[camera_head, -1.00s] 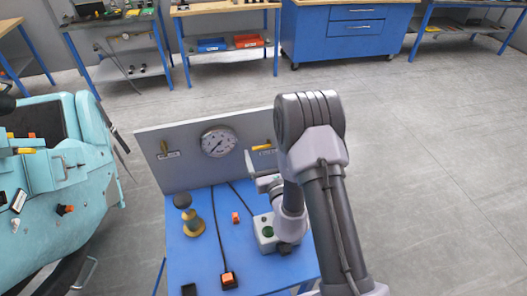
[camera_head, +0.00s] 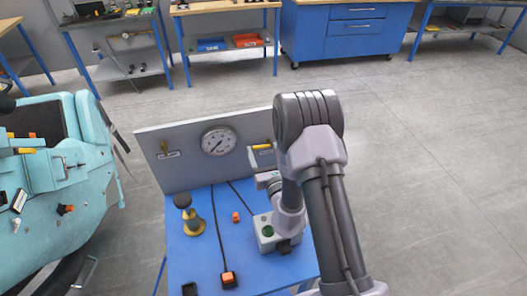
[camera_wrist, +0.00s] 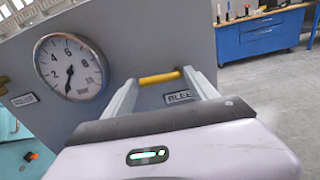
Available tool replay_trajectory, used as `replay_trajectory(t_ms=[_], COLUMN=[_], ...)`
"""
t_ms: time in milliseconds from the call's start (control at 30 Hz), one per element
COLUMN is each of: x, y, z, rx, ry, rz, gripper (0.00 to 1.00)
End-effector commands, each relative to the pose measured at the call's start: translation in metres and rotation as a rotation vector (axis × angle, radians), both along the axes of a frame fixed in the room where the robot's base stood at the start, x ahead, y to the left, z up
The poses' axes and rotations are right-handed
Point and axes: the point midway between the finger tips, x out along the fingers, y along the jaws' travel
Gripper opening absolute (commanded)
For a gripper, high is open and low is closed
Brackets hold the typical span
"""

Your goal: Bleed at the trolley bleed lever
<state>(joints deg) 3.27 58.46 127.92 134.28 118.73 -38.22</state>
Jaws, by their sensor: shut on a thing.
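The yellow bleed lever (camera_wrist: 160,78) lies level on the grey upright panel, with a label (camera_wrist: 182,96) reading "BLEE", partly hidden by a finger. My gripper (camera_wrist: 160,76) is at the lever, with one finger at each end of the yellow bar, and is shut on it. In the head view the lever (camera_head: 262,146) shows at the panel's right, and my gripper (camera_head: 262,158) reaches it from the front. My arm hides part of the panel there. A round gauge (camera_wrist: 70,67) sits left of the lever, its needle pointing down.
Turquoise bodywork (camera_head: 60,215) stands left.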

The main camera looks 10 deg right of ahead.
Motion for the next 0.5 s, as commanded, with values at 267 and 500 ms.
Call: replay_trajectory(t_ms=[267,500], x=[0.000,0.000], y=[-0.001,-0.003], z=[0.008,0.015], rx=[0.184,0.411], ry=[0.008,0.016], rz=[0.000,0.000], gripper=[0.26,0.26])
